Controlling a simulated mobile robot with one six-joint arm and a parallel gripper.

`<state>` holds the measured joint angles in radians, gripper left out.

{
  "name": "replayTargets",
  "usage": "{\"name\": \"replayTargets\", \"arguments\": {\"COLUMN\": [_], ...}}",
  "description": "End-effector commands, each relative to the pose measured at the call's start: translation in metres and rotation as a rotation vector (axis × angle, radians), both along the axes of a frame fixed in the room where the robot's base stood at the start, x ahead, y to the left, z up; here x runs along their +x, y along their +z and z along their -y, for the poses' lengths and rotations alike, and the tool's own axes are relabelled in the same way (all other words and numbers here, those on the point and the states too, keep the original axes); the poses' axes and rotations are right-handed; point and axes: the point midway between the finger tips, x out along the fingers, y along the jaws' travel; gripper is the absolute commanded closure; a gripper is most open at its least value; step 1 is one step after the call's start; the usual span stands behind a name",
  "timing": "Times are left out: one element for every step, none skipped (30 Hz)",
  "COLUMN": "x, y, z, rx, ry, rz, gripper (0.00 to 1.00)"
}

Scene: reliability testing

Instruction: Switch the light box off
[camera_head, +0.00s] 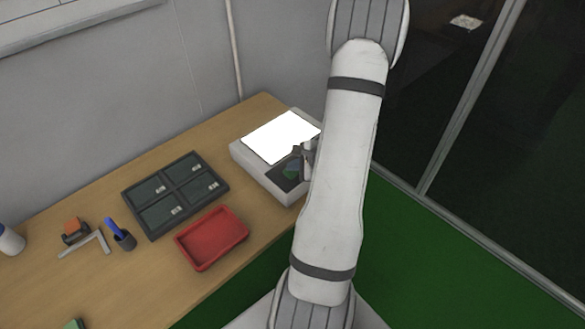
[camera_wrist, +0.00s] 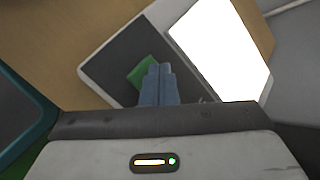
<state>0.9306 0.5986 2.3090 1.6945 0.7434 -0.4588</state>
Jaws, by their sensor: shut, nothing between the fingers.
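The light box (camera_head: 263,178) stands at the far right end of the wooden table, and its white panel (camera_head: 281,137) glows brightly. The lit panel also fills the upper right of the wrist view (camera_wrist: 222,50). A dark control area on the box carries a green rocker or button (camera_head: 292,168), which shows as a green patch in the wrist view (camera_wrist: 146,72). My gripper (camera_wrist: 161,70) is shut and empty, with its fingertips over or at the green patch. I cannot tell whether they touch it. In the head view my arm hides the right side of the box.
A dark compartment tray (camera_head: 176,193) and a red bin (camera_head: 211,238) sit left of the box. A blue-handled item in a dark cup (camera_head: 121,236), a metal square (camera_head: 85,243) and an orange-topped item (camera_head: 72,229) lie farther left. A wall runs behind the table.

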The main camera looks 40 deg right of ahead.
Motion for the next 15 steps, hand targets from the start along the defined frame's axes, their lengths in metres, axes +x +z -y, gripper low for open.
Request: {"name": "replayTargets", "arguments": {"x": [0.0, 0.0001, 0.0001, 0.0, 0.0, 0.0, 0.0, 0.0, 0.0, 0.0001, 0.0, 0.0, 0.0, -0.0001, -0.0002], "y": [0.0, 0.0, -0.0001, -0.0001, -0.0001, -0.0001, -0.0001, -0.0001, -0.0004, -0.0007, -0.0012, -0.0022, -0.003, -0.0039, -0.0052], "z": [0.0, -0.0001, 0.0, -0.0002, -0.0002, -0.0002, -0.0002, -0.0002, -0.0001, -0.0002, -0.0002, -0.0001, -0.0001, -0.0001, -0.0001], "rx": [0.0, 0.0, 0.0, 0.0, 0.0, 0.0, 0.0, 0.0, 0.0, 0.0, 0.0, 0.0, -0.001, -0.001, -0.001], "ry": [0.0, 0.0, 0.0, 0.0, 0.0, 0.0, 0.0, 0.0, 0.0, 0.0, 0.0, 0.0, 0.001, 0.001, 0.001], "rz": [0.0, 0.0, 0.0, 0.0, 0.0, 0.0, 0.0, 0.0, 0.0, 0.0, 0.0, 0.0, 0.0, 0.0, 0.0], "gripper": [1.0, 1.0, 1.0, 1.0, 1.0, 1.0, 1.0, 1.0, 1.0, 1.0, 1.0, 1.0, 1.0, 1.0, 1.0]}}
